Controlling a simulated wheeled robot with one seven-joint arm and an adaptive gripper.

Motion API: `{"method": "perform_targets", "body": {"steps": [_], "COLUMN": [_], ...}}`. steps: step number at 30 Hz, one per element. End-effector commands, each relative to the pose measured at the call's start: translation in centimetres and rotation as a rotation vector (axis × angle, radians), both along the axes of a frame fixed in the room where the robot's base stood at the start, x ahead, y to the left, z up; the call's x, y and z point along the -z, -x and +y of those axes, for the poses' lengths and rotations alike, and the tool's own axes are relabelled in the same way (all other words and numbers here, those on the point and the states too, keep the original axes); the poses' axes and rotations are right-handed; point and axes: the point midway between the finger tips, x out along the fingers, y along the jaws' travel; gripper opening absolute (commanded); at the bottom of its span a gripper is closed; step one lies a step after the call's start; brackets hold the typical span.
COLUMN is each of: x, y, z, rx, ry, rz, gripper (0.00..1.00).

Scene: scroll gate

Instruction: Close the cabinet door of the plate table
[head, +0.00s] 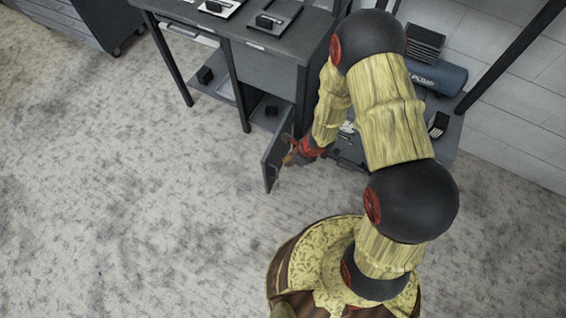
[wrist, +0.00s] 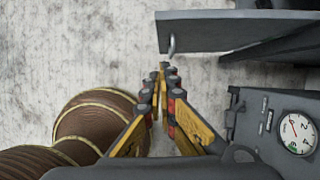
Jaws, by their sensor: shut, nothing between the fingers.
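The dark grey cabinet door (head: 270,165) of the table (head: 265,70) stands open, swung out toward the front. In the wrist view the door (wrist: 225,32) shows as a dark panel across the top, with a curved metal handle (wrist: 172,45) on its near side. My gripper (head: 288,159) is beside the door, on its right side in the head view. In the wrist view the gripper (wrist: 164,68) is shut and empty, its fingertips just below the handle. I cannot tell whether they touch it. My arm hides part of the cabinet's inside.
A gauge (wrist: 296,133) on a dark unit is right of my gripper. A dark blue roll (head: 436,76) lies on the right-hand shelf. The carpet (head: 130,210) left of the door is clear.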

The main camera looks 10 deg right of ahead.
Motion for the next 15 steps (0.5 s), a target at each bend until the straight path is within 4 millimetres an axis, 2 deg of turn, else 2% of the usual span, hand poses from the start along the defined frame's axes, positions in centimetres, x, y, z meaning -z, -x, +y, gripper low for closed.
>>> {"method": "perform_targets", "body": {"steps": [1, 12, 15], "x": [1.1, 7.9, 8.1], "y": [0.0, -1.5, -2.4], "z": [0.3, 2.6, 3.8], "rx": [-0.004, -0.005, -0.009], "ry": [0.0, -0.001, -0.002], "rz": [0.002, 0.002, -0.003], "gripper": [0.0, 0.0, 0.0]}}
